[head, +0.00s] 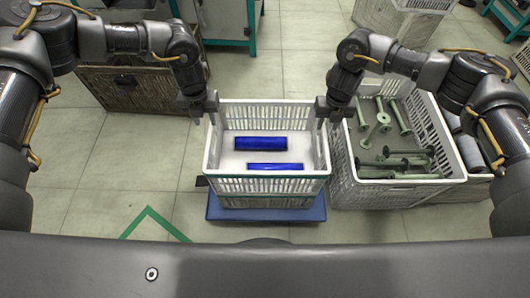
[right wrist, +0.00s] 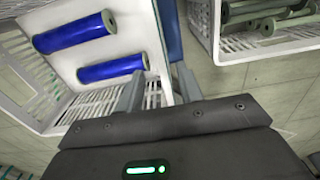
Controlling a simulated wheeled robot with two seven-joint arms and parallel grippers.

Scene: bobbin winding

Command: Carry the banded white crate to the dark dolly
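Contact with the wall cannot be made out. I see no clearly dark dolly.
A slotted grey-white tier (head: 268,202) is under the crate, on a blue platform (head: 225,213). A pale crate (head: 400,193) of green bobbins stands close on the right. A brown woven chest (head: 140,90) is at back left. Green tape (head: 150,215) marks open floor at front left.

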